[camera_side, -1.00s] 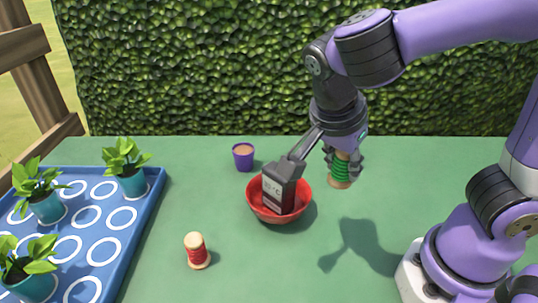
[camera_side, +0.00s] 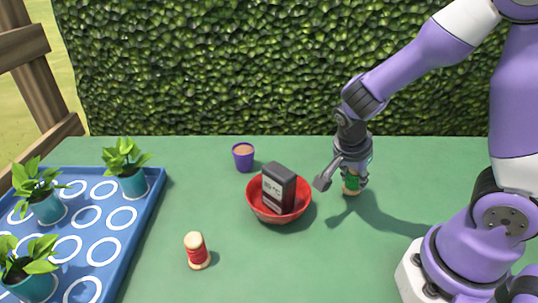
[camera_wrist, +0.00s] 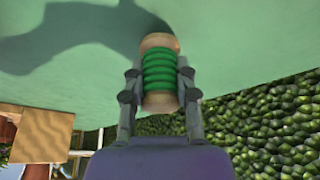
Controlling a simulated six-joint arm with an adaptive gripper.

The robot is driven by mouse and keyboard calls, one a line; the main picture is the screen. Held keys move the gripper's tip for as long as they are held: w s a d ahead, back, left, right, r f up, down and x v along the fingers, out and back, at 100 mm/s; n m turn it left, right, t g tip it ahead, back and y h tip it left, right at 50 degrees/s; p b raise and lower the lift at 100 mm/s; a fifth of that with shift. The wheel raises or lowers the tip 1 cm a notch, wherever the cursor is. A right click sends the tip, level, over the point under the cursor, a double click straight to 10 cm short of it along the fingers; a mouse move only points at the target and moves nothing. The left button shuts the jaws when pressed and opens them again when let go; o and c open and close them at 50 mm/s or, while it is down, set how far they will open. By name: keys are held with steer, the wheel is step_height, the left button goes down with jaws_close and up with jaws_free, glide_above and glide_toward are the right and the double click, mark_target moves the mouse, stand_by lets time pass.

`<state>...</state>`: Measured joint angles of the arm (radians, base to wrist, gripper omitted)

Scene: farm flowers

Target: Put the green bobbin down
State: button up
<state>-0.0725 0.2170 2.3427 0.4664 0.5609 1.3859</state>
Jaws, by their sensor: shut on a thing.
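The green bobbin (camera_side: 351,184) has tan ends and green thread around its middle. My gripper (camera_side: 353,178) is shut on it, right of the red bowl and close to the table top. In the wrist view the green bobbin (camera_wrist: 160,72) sits between the two fingers of my gripper (camera_wrist: 160,85), one on each side. Its far end is at or just above the green table; I cannot tell whether it touches.
A red bowl (camera_side: 262,209) holds a dark box-shaped item (camera_side: 279,187). A purple cup (camera_side: 243,158) stands behind it. A red bobbin (camera_side: 197,252) stands front left. A blue tray (camera_side: 120,238) with potted plants is at left. The table (camera_side: 330,265) is clear in front.

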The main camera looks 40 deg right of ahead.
steer(key=shift+f, duration=0.85)
steer(key=shift+f, duration=0.15)
steer(key=o, duration=1)
